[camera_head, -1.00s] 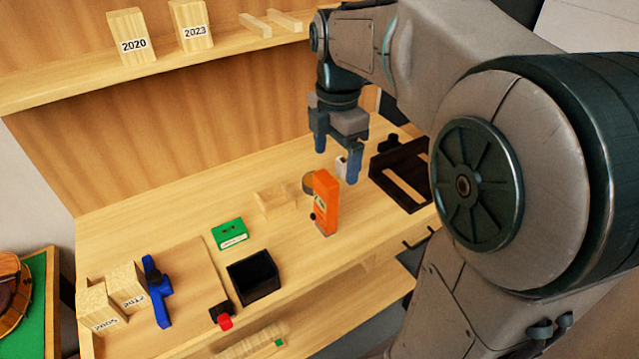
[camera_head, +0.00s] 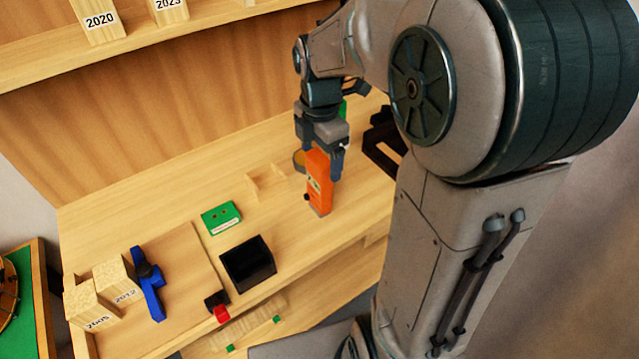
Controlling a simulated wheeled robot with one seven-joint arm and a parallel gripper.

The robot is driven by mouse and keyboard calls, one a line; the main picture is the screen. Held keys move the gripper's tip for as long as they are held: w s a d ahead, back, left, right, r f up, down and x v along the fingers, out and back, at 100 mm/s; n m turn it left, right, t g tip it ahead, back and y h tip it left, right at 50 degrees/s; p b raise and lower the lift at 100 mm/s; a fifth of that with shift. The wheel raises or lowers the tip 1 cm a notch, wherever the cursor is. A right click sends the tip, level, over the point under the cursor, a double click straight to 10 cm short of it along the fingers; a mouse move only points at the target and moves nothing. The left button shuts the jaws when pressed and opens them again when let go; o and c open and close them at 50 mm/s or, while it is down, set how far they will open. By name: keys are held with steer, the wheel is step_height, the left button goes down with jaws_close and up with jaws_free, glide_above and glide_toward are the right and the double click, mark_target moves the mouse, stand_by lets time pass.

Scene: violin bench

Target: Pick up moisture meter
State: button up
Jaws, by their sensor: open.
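The moisture meter, an orange upright block-shaped device (camera_head: 319,188) with a small dark knob on its left side, stands on the wooden bench. My gripper (camera_head: 319,158) is open and points down at the top of the meter. One finger shows at the right of the meter's top; the other is at the left, partly hard to make out. I cannot tell whether the fingers touch it. The meter's upper end is close under the gripper's palm.
A green box (camera_head: 221,217) and a black open bin (camera_head: 248,264) lie left of the meter. A dark rack (camera_head: 384,143) is at the right. A blue clamp (camera_head: 148,284) and labelled wood blocks (camera_head: 118,281) are at the left.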

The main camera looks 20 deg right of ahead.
mark_target(320, 188)
step_height(320, 188, down, 4)
steer(key=shift+w+f, duration=0.15)
steer(key=c, duration=1.7)
